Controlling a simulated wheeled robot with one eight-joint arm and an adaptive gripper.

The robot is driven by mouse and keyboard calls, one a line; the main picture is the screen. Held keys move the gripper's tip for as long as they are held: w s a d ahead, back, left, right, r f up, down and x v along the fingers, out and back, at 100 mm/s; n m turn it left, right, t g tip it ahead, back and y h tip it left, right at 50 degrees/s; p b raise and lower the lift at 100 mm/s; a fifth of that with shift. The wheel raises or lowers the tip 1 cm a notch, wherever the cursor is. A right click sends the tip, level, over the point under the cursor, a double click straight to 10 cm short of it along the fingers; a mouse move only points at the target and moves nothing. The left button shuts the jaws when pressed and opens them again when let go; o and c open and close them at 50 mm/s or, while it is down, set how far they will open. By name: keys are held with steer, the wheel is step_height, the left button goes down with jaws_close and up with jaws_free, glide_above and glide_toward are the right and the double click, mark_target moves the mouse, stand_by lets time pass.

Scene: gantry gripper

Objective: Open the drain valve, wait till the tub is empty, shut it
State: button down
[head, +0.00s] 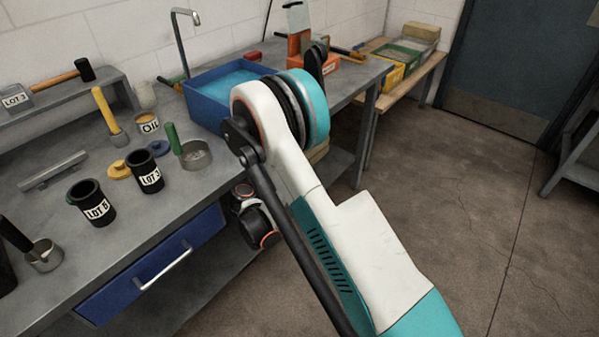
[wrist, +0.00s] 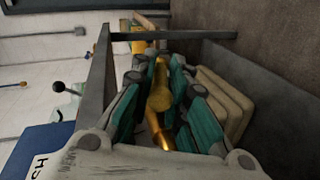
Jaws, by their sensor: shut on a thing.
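The blue tub (head: 205,112) stands on the grey bench in the head view, with blue liquid (head: 240,78) showing in it. My arm covers its right part. In the wrist view a blue lettered surface (wrist: 38,155), apparently the tub's side, shows at lower left. My gripper (wrist: 160,75) is shut on a brass-coloured piece, apparently the drain valve (wrist: 160,98), which lies between the teal-padded fingers. I cannot tell from this view whether the valve is open or shut. The head view hides my fingers and the valve behind my arm.
A blue drawer (head: 150,270) is below the bench top. Tan stacked blocks (wrist: 225,100) are close right of my fingers. Open floor (head: 450,200) lies right.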

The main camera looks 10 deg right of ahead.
steer(key=shift+t+h, duration=0.5)
steer(key=shift+h, duration=0.1)
steer(key=c, duration=1.6)
jaws_free()
